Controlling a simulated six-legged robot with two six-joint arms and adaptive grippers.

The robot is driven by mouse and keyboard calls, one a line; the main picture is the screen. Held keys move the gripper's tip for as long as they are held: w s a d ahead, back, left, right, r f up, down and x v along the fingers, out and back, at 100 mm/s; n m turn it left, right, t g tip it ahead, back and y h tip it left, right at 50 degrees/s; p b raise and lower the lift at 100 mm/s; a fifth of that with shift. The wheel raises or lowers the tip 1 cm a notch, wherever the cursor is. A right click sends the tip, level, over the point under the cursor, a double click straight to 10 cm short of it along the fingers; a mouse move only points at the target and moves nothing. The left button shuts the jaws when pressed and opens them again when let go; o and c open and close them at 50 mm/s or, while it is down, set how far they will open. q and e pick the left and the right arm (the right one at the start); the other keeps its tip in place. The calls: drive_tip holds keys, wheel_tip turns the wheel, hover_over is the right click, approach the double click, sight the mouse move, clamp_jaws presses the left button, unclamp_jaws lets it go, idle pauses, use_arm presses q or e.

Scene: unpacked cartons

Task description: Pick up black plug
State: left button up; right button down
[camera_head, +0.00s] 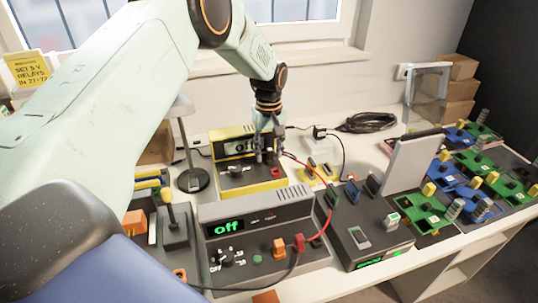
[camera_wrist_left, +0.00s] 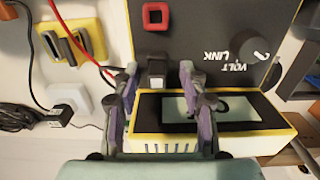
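A yellow-framed device (camera_head: 247,181) with a display stands at the back of the table; its black face also shows in the wrist view (camera_wrist_left: 205,25). A black plug (camera_wrist_left: 156,70) sits upright on that face, between a red socket (camera_wrist_left: 155,15) and the display. My left gripper (camera_head: 268,150) reaches down over the device. In the wrist view its fingers (camera_wrist_left: 158,85) are apart, one on each side of the black plug, with small visible gaps. In the head view the fingers largely hide the plug. My right gripper is not in view.
A grey device (camera_head: 265,235) reading "off" with a red plug (camera_head: 299,243) stands in front. A dark box (camera_head: 365,222) and green and blue boards (camera_head: 470,180) lie to the right. A lamp (camera_head: 190,150) stands left. A red cable (camera_head: 322,180) runs close by the gripper.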

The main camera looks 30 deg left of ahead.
sight(271, 149)
use_arm(q)
drive_tip(key=shift+c, duration=0.7)
drive_tip(key=shift+d+r, duration=0.2)
drive_tip(key=shift+d, duration=0.2)
drive_tip(key=c, duration=0.4)
drive_tip(key=shift+a, duration=0.25)
clamp_jaws()
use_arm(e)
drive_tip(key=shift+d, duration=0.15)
use_arm(q)
drive_tip(key=shift+d, duration=0.1)
wheel_tip(271, 149, up, 9)
drive_tip(key=shift+f+p, duration=0.1)
drive_tip(key=shift+p, duration=0.3)
drive_tip(key=shift+r, duration=0.5)
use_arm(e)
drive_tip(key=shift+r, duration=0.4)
use_arm(q)
drive_tip(key=shift+r, duration=0.1)
